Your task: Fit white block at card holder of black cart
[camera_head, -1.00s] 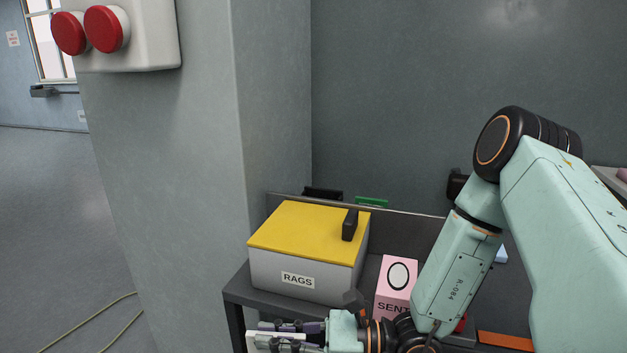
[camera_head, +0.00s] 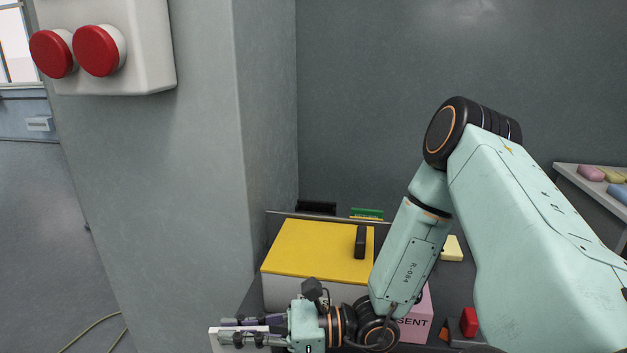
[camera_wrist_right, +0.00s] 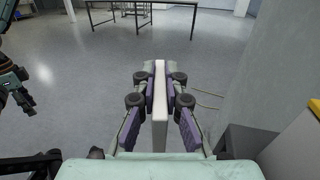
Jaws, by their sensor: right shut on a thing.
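My right gripper (camera_head: 250,333) is at the lower left of the head view, shut on the white block (camera_head: 216,338). In the right wrist view the purple-padded fingers (camera_wrist_right: 160,88) press the long, thin white block (camera_wrist_right: 160,105) from both sides. The block is in the air, to the left of the black cart (camera_head: 458,285). The cart also shows at the right of the wrist view (camera_wrist_right: 238,148). I cannot pick out its card holder for sure. My left gripper (camera_wrist_right: 14,88) shows partly at the left edge of the wrist view; its jaws are unclear.
A rags box with a yellow lid (camera_head: 312,248), a pink carton (camera_head: 416,318) and a red item (camera_head: 468,321) are on the cart. A grey pillar (camera_head: 190,200) with red buttons (camera_head: 97,50) stands left. Open floor (camera_wrist_right: 75,75) lies beyond the gripper.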

